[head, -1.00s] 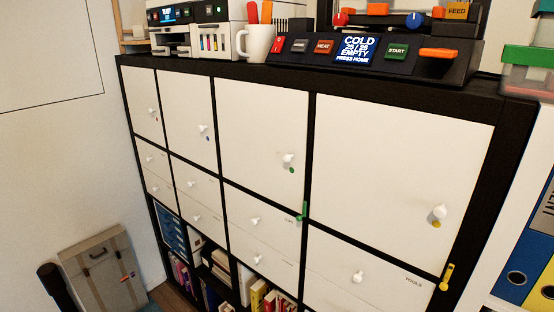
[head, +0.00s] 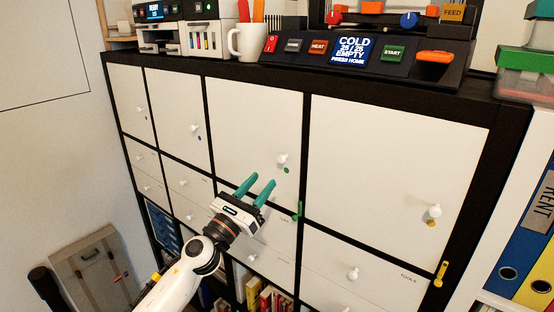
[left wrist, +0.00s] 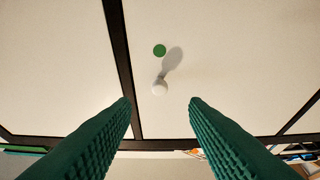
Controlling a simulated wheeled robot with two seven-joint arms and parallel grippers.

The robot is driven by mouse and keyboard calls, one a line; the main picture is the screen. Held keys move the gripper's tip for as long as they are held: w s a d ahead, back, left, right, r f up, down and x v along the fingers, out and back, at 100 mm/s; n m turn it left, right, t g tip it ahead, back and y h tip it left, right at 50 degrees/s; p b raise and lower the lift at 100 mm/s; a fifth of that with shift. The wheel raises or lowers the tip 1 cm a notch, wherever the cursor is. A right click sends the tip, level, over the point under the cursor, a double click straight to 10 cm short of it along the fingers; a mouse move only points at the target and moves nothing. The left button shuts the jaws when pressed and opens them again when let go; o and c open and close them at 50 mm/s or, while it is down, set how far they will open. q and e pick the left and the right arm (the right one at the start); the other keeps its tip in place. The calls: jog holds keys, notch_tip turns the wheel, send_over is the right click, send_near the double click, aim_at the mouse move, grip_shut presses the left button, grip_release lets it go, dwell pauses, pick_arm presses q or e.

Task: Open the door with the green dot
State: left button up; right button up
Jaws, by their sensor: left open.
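The door with the green dot (head: 245,125) is a white square door in the upper row of the black shelf, and it is shut. Its white round knob (head: 282,160) sits near the lower right corner, with the green dot (head: 286,170) just below it. My left gripper (head: 262,181) is open and empty, a little below and left of the knob, its teal fingers pointing toward it. In the left wrist view the knob (left wrist: 160,87) lies ahead between the two fingers, apart from both, with the green dot (left wrist: 159,50) beyond it. My right gripper is not seen.
A green hook-like piece (head: 298,210) is at the shelf divider below the door's right corner. Neighbouring doors have knobs with blue (head: 199,138) and yellow (head: 431,223) dots. A white mug (head: 247,42) and a control panel (head: 360,58) stand on top. Drawers lie below.

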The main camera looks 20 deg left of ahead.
aim_at(280, 161)
pick_arm(q)
jog(key=p+x, duration=0.1)
jog(key=x, duration=0.5)
jog(key=shift+w+r, duration=0.15)
jog(key=shift+w, duration=0.1)
jog(key=shift+w+d+r+p, duration=0.15)
jog(key=shift+w+d+p, duration=0.15)
jog(key=shift+w, duration=0.3)
jog(key=shift+c, duration=0.3)
grip_shut()
